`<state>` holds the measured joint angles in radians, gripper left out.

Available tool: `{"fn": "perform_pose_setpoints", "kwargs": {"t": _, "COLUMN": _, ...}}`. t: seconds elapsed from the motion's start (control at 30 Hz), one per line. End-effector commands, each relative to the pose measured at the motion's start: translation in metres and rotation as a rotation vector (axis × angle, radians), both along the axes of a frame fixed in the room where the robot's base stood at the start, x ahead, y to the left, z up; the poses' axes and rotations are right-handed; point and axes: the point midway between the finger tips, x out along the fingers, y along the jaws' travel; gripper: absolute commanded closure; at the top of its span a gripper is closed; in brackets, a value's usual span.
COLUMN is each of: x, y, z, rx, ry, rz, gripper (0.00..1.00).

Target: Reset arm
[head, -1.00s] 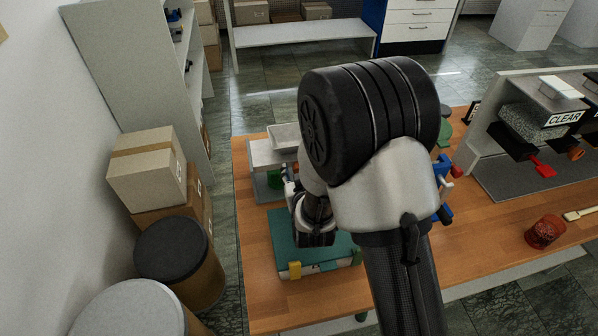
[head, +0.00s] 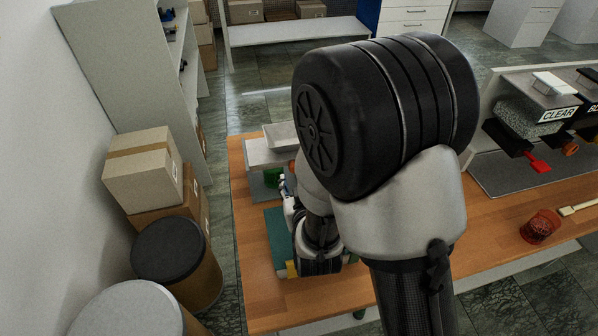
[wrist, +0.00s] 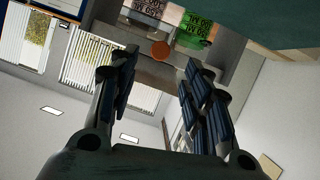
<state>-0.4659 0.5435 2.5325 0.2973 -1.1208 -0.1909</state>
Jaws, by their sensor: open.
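My arm fills the middle of the head view, over the left part of the wooden table (head: 400,300). In the wrist view my gripper (wrist: 155,85) is open, with its two dark fingers apart and nothing between them. In the head view the fingertips are hidden behind my own arm.
A rack with a CLEAR label (head: 558,114) stands on the table at the right. A red jar (head: 540,226) and a brush (head: 580,207) lie near the front right. Cardboard boxes (head: 143,170) and a dark-lidded drum (head: 170,250) stand left of the table.

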Motion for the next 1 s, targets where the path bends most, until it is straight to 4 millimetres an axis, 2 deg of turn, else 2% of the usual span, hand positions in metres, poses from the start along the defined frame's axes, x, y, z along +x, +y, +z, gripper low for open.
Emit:
{"fn": "perform_pose_setpoints", "kwargs": {"t": 0.27, "x": 0.001, "y": -0.002, "z": 0.005, "rx": 0.008, "ry": 0.012, "rz": -0.004, "gripper": 0.56}}
{"fn": "perform_pose_setpoints", "kwargs": {"t": 0.43, "x": 0.0, "y": -0.017, "z": 0.031, "rx": 0.051, "ry": 0.104, "rz": -0.027, "gripper": 0.56}}
{"fn": "perform_pose_setpoints", "kwargs": {"t": 0.57, "x": -0.015, "y": -0.038, "z": 0.061, "rx": 0.086, "ry": 0.223, "rz": -0.048, "gripper": 0.56}}
{"fn": "perform_pose_setpoints", "kwargs": {"t": 0.77, "x": -0.066, "y": -0.076, "z": 0.102, "rx": 0.103, "ry": 0.403, "rz": -0.088, "gripper": 0.56}}
{"fn": "perform_pose_setpoints", "kwargs": {"t": 0.87, "x": -0.102, "y": -0.098, "z": 0.119, "rx": 0.099, "ry": 0.491, "rz": -0.12, "gripper": 0.56}}
{"fn": "perform_pose_setpoints", "kwargs": {"t": 1.0, "x": -0.161, "y": -0.128, "z": 0.139, "rx": 0.082, "ry": 0.607, "rz": -0.177, "gripper": 0.56}}
